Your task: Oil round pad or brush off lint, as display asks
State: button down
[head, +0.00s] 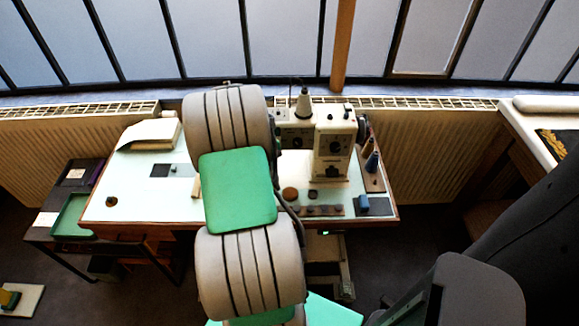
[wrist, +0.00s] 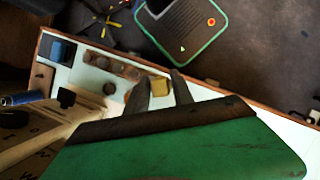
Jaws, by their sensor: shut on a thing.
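My gripper (wrist: 160,83) shows in the wrist view, its two dark fingers on either side of a small yellowish-tan block (wrist: 160,88), which it is shut on. The block's underside is hidden, so I cannot tell whether it is a brush or an oiler. In the head view my arm hides the gripper. A round brown pad (head: 290,193) lies on the pale table (head: 140,205), in front of the cream sewing machine (head: 333,150). A small dark and grey panel (head: 172,170) lies left of my arm; I cannot read it or tell whether it is the display.
A brown strip with several round pieces (head: 320,211) lies near the front edge. A blue block (head: 363,202) sits on a dark square to its right. Thread cones (head: 371,163) stand beside the machine. A green tray (head: 72,215) is on the left side table. The table's left front is mostly clear.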

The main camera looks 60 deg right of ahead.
jog(key=s+d+f+n+h, duration=0.2)
jog(key=s+d+f+n, duration=0.1)
jog(key=d+n, duration=0.15)
jog(key=n+h, duration=0.2)
jog(key=n, duration=0.5)
send_over(294, 193)
jog(key=w, duration=0.1)
jog(key=f, duration=0.1)
jog(key=f+b, duration=0.6)
jog(key=shift+w+a+f, duration=0.15)
jog(key=shift+w+a, duration=0.05)
jog(key=shift+f, duration=0.4)
jog(key=shift+a+f, duration=0.1)
jog(key=shift+f, duration=0.05)
dwell(1.2)
notch_tip(294, 193, up, 7)
jog(key=p, duration=0.6)
jog(key=shift+p, duration=0.4)
